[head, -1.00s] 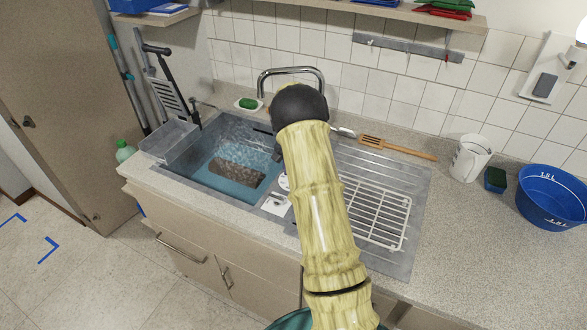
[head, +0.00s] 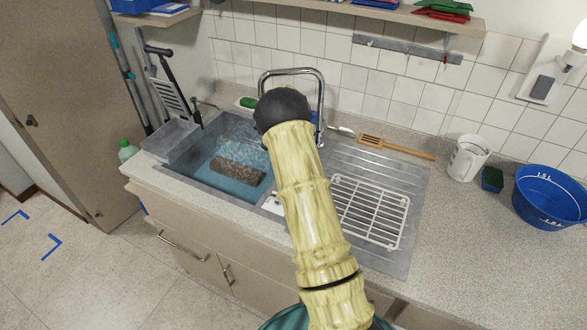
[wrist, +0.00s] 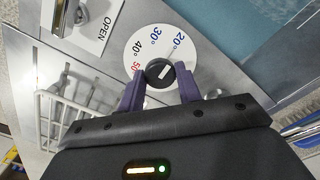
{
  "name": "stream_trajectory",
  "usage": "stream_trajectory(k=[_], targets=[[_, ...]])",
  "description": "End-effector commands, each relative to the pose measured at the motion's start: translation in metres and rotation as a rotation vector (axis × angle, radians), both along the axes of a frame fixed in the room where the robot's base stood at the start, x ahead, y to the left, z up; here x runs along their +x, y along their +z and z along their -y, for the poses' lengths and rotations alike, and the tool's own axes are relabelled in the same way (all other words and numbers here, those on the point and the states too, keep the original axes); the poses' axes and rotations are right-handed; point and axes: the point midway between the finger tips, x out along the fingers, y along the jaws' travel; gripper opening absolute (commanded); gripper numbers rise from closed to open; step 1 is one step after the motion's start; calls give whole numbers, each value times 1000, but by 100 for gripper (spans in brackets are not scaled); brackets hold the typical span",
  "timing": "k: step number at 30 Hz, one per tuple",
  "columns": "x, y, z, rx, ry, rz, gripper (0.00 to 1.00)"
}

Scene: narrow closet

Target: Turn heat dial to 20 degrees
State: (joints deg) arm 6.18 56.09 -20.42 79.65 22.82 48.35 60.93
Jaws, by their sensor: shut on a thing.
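The heat dial (wrist: 136,48) is a white disc marked 20°, 30°, 40° and 50° in the wrist view, with a black knob (wrist: 158,72) at its centre. A short white mark lies across the knob, slanting toward the upper right; which number it points to is hard to tell. My gripper (wrist: 160,80) has its two purple fingers on either side of the knob and is shut on it. In the head view, my arm hides the dial and the gripper.
The sink basin (head: 190,180) holds water and a brown block (head: 238,171). The tap (head: 321,90) rises behind my arm. A white wire rack (head: 370,210) lies on the drainer to the right. A label reading OPEN (wrist: 103,28) sits beside the dial.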

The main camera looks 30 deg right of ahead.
Motion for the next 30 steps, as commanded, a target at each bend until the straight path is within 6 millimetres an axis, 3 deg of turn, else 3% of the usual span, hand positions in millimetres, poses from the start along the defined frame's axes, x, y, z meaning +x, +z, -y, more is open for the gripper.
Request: stream_trajectory(k=[18, 19, 22, 30], targets=[[2, 2, 1, -3, -62, 7, 11], [2, 2, 1, -3, -62, 7, 38], [1, 2, 1, -1, -62, 5, 56], [1, 1, 0, -1, -61, 2, 56]])
